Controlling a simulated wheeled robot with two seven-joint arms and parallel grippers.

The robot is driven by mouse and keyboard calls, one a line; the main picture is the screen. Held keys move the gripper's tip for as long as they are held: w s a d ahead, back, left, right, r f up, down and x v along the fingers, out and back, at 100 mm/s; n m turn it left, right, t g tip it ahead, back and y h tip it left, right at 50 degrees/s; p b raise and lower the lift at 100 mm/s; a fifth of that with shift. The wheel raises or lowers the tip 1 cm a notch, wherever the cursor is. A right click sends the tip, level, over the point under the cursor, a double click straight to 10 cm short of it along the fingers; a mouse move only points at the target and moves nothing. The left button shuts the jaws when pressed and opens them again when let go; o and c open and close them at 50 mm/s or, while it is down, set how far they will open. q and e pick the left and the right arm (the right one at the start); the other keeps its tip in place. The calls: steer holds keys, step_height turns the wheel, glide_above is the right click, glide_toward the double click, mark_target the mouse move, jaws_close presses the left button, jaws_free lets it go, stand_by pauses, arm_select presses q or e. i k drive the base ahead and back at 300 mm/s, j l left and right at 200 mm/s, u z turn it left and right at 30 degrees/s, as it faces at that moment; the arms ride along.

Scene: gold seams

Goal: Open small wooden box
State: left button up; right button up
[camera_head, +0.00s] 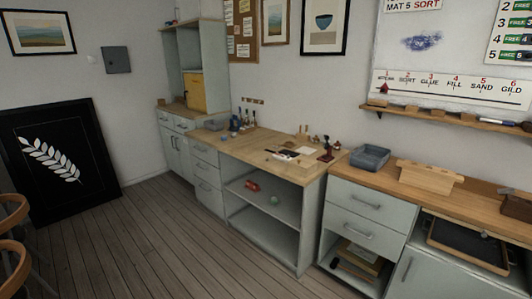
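A light wooden block-like piece (428,176), perhaps a box or a stand, sits on the right counter. A darker brown wooden object (516,206) sits farther right on the same counter, partly cut off by the picture edge. I cannot tell which of these, if either, is the small wooden box, or whether either has a lid. Neither of my grippers shows in this view.
A grey bin (370,158) stands left of the light wooden piece. A dark tray (468,246) sits below the right counter.

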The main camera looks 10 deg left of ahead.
mark_target(303, 160)
steer(key=i+j+u, duration=0.25)
steer(key=i+u, duration=0.25)
steer(key=i+j+u, duration=0.1)
steer(key=i+u, duration=0.35)
steer(key=i+l+u, duration=0.15)
steer(key=i+u, duration=0.35)
steer(key=i+l, duration=0.05)
steer(key=i, duration=0.05)
